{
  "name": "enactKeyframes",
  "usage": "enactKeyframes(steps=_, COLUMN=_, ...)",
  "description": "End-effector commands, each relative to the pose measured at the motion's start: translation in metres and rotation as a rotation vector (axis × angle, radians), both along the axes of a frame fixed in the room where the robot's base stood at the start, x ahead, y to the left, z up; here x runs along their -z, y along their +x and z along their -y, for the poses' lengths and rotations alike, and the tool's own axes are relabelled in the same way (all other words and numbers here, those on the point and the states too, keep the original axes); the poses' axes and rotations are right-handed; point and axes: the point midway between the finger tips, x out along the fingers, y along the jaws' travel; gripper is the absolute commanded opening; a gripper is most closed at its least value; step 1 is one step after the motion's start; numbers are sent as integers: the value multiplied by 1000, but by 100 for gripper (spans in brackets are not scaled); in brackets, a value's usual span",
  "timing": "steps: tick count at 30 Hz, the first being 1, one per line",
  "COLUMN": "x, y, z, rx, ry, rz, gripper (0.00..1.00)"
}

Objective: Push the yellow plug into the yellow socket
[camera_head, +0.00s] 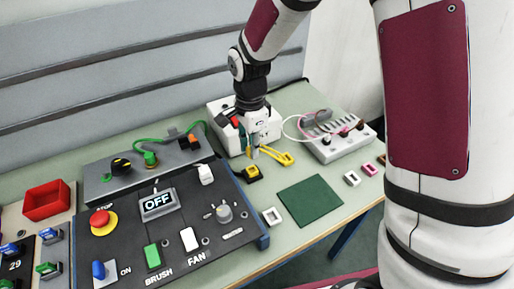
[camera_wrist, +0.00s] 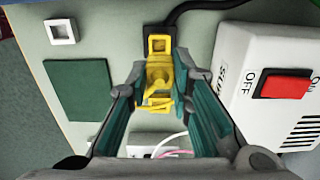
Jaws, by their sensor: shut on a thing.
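My gripper (camera_head: 255,153) points down over the bench beside the white supply box. In the wrist view its fingers (camera_wrist: 161,82) are closed around a yellow part, the yellow plug (camera_wrist: 158,76). Yellow bars of it also show to the right of the fingers in the head view (camera_head: 283,158). The yellow socket (camera_wrist: 158,45) is a black block with a square yellow opening, just above the plug in the wrist view. It sits on the bench in front of the gripper in the head view (camera_head: 252,173). I cannot tell whether plug and socket touch.
The white supply box (camera_wrist: 271,90) with its red switch stands close to the gripper. A black cable (camera_wrist: 205,6) runs from the socket. A green mat (camera_head: 310,200) and a small white frame (camera_head: 272,216) lie nearby. The control panel (camera_head: 170,225) fills the left.

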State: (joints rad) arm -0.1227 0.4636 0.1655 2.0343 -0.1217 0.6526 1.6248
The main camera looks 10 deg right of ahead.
Motion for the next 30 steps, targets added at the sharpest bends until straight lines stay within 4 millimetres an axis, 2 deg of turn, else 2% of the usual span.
enactKeyframes(steps=15, x=2, y=0, z=0, rx=0, ry=0, rz=0, gripper=0)
enactKeyframes(steps=30, x=36, y=0, z=0, rx=-1, ry=0, rz=0, gripper=0)
